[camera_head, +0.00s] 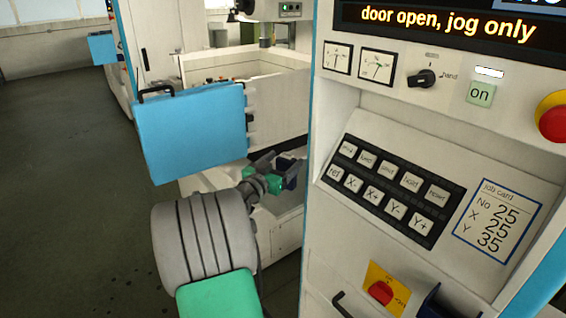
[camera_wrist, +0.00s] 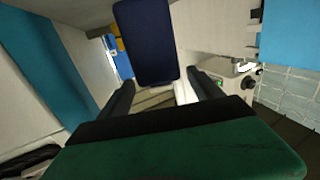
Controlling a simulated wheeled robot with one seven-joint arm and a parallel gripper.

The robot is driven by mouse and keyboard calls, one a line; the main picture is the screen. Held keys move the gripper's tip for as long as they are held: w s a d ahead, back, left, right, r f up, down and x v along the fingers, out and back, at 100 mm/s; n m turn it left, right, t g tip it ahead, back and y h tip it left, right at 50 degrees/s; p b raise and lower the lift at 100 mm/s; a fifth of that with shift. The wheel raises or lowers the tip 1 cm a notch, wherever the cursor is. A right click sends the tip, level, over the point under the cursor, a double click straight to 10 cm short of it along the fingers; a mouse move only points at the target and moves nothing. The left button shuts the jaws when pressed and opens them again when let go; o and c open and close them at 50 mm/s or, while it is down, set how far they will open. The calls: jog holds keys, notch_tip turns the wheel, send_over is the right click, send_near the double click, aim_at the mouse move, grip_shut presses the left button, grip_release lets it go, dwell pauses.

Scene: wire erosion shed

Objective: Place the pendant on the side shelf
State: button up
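A dark blue, box-like thing, which I take as the pendant (camera_wrist: 147,42), stands between my two dark fingers in the wrist view. The pendant's face is hidden. I cannot make out for sure which surface is the side shelf. A dark blue ledge or bracket (camera_head: 441,302) is cut off at the lower right.
The white control panel (camera_head: 330,130) stands close on the right, with keys (camera_head: 385,188), a job card (camera_head: 497,222) and a red stop button (camera_head: 555,122). A blue open door (camera_head: 195,130) is behind my arm. Clear dark floor (camera_head: 60,200) is on the left.

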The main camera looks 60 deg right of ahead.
jog(key=shift+r+p, duration=0.25)
jog(key=shift+p, duration=0.1)
jog(key=w+a+b, duration=0.1)
jog(key=a+b, duration=0.2)
jog(key=a, duration=0.9)
jog(key=w+a+f+n+t+y, duration=0.35)
jog(key=w+a+f+y, duration=0.2)
jog(key=a, duration=0.25)
jog(key=w+a+f+n+t+y, duration=0.2)
jog(key=w+a+f+n+y, duration=0.25)
jog(key=a+f, duration=0.35)
jog(key=s+a+f+n+y, duration=0.1)
jog(key=s+a+n+y, duration=0.1)
jog(key=a, duration=0.7)
jog(key=s+a+f+n+g+y, duration=0.1)
jog(key=a+n+y, duration=0.2)
jog(key=a, duration=0.6)
jog(key=s+a+f+n+g+y, duration=0.1)
jog(key=s+a+n+y, duration=0.1)
jog(key=a+n, duration=0.4)
jog(key=shift+s+a+f+y, duration=0.1)
jog(key=shift+a+y, duration=0.1)
jog(key=shift+a, duration=0.45)
jog(key=shift+s+a+f+y, duration=0.1)
jog(key=shift+a+f+y, duration=0.1)
jog(key=shift+a, duration=0.45)
jog(key=shift+s+a+f+y, duration=0.1)
jog(key=shift+a+y, duration=0.1)
jog(key=shift+a, duration=0.45)
jog(key=shift+d, duration=0.1)
